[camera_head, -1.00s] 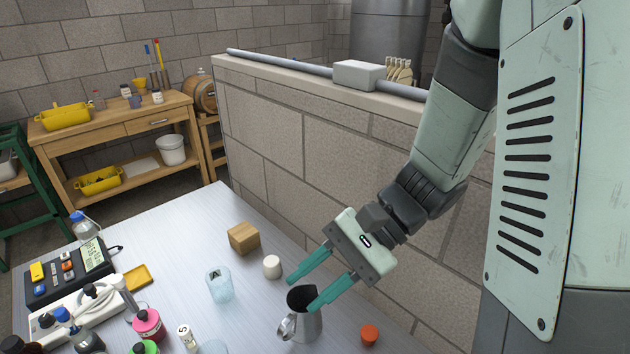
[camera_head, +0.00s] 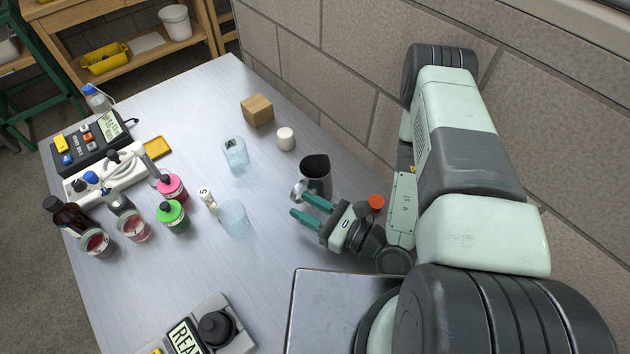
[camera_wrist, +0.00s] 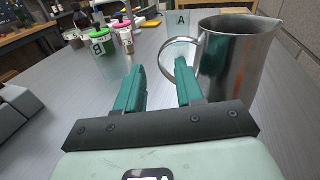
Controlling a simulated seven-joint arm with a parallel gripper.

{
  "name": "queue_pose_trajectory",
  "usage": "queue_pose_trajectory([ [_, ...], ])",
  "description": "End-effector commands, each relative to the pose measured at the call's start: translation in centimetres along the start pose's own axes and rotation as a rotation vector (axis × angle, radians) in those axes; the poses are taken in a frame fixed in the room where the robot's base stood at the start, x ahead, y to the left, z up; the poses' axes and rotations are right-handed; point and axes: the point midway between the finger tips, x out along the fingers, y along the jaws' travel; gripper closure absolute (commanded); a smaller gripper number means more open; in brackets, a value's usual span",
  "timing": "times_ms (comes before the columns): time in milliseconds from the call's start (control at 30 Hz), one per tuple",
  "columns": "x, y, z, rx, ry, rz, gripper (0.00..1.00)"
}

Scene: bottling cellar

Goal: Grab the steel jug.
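The steel jug (camera_head: 316,174) stands upright on the table with a dark open mouth. In the wrist view the jug (camera_wrist: 232,68) fills the right side, its spout to the right and its loop handle (camera_wrist: 165,58) to the left. My gripper (camera_head: 300,204) is low, just on the near side of the jug in the head view. In the wrist view my gripper (camera_wrist: 160,72) has its green fingers apart, with nothing held between them. The right finger overlaps the handle loop; I cannot tell whether they touch. The handle is partly hidden by that finger.
An orange cap (camera_head: 376,202) sits close to my gripper. A white cylinder (camera_head: 285,139), a wooden block (camera_head: 257,110) and glass beakers (camera_head: 235,155) stand beyond and left. A scale (camera_head: 205,330) lies near the front. The brick wall (camera_head: 350,85) borders the right.

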Motion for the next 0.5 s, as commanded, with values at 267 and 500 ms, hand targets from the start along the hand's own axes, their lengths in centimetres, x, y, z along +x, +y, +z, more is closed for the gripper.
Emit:
queue_pose_trajectory([
  [267, 2.1, -0.1, 0.1, -0.009, -0.028, -0.055, 0.63],
  [500, 4.8, -0.2, 0.2, -0.008, -0.027, -0.054, 0.63],
])
